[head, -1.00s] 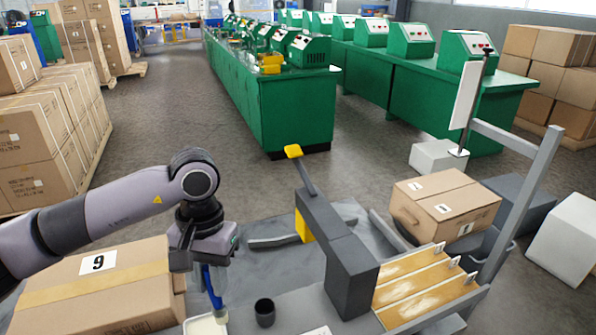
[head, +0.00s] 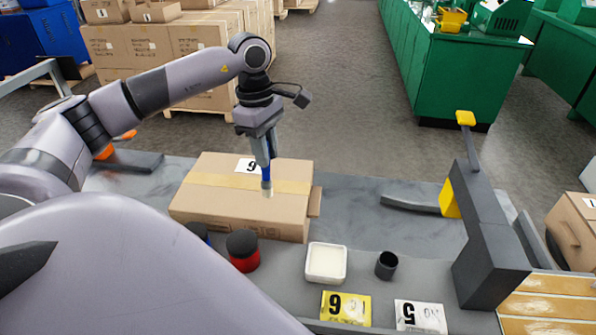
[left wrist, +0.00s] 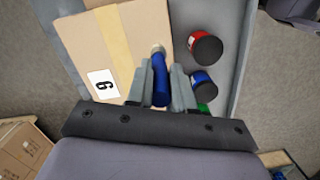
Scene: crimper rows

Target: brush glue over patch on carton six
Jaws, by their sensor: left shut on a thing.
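The carton (head: 215,208) is closed, with a lighter tape strip across its top. Its white label (head: 248,165) bears a digit that could be six or nine by its direction; the carton also shows in the left wrist view (left wrist: 140,30). My left gripper (head: 265,165) is shut on a brush with a blue handle (left wrist: 160,80). The brush points down, its pale tip (head: 267,191) at the tape strip; I cannot tell whether it touches. No patch distinct from the strip can be made out. A white square dish (head: 326,278) stands in front. My right gripper is not in view.
A red jar (head: 243,250) and a blue jar (left wrist: 203,83) stand near the carton. A dark cup (head: 386,265), yellow card (head: 345,308) and white card (head: 420,317) lie to the right.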

